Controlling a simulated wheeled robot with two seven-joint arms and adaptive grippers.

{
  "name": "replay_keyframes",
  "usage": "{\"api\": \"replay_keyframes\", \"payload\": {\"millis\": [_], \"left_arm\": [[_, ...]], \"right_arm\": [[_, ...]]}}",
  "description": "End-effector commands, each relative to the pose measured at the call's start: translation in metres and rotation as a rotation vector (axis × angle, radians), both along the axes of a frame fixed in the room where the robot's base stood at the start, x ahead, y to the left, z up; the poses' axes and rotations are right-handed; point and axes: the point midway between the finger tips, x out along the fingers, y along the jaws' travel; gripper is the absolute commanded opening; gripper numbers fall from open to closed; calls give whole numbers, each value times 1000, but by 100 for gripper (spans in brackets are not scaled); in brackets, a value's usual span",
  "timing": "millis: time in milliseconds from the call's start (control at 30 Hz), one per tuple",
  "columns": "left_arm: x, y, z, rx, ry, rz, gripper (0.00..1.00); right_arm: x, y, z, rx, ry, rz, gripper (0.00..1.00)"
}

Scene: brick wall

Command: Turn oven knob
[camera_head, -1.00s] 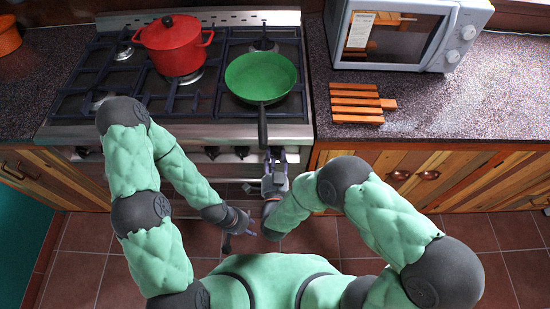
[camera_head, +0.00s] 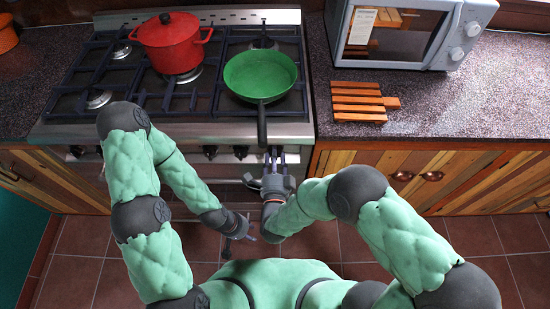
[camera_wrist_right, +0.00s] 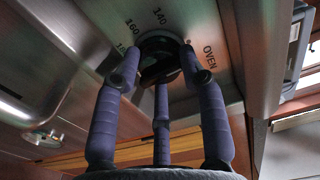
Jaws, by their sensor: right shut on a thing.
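The oven knob (camera_wrist_right: 160,48) is dark and round, on a steel panel marked "OVEN", "140" and "160" in the right wrist view. My right gripper (camera_wrist_right: 162,78) is shut on it, with its purple fingers around the knob. In the head view my right gripper (camera_head: 273,156) is at the right end of the stove's (camera_head: 200,132) front; the knob itself is hidden there. My left gripper (camera_head: 239,242) hangs low in front of the stove, away from the knobs, with its small fingers spread and nothing visible between them.
A green pan (camera_head: 260,75) stands on the front right burner, its handle (camera_head: 262,125) reaching over the front edge above my right gripper. A red pot (camera_head: 175,45) stands behind. Other knobs (camera_head: 210,152) line the front. A microwave (camera_head: 405,32) and wooden trivet (camera_head: 358,100) are right.

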Motion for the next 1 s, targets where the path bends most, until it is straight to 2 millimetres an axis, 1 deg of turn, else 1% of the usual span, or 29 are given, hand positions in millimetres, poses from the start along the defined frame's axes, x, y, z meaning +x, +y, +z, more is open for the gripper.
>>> {"api": "replay_keyframes", "payload": {"millis": [33,267,700,733,800,1000], "left_arm": [[0,0,-2,0,0,0,40],[0,0,-3,0,0,0,40],[0,0,-3,0,0,0,40],[0,0,-3,0,0,0,40],[0,0,-3,0,0,0,40],[0,0,-3,0,0,0,40]], "right_arm": [[-1,0,-3,14,6,3,9],[-1,0,-3,60,7,3,9],[-1,1,-2,66,7,4,9],[-1,1,-2,66,7,4,50],[-1,0,-2,66,6,3,66],[0,0,-1,67,3,2,66]]}}
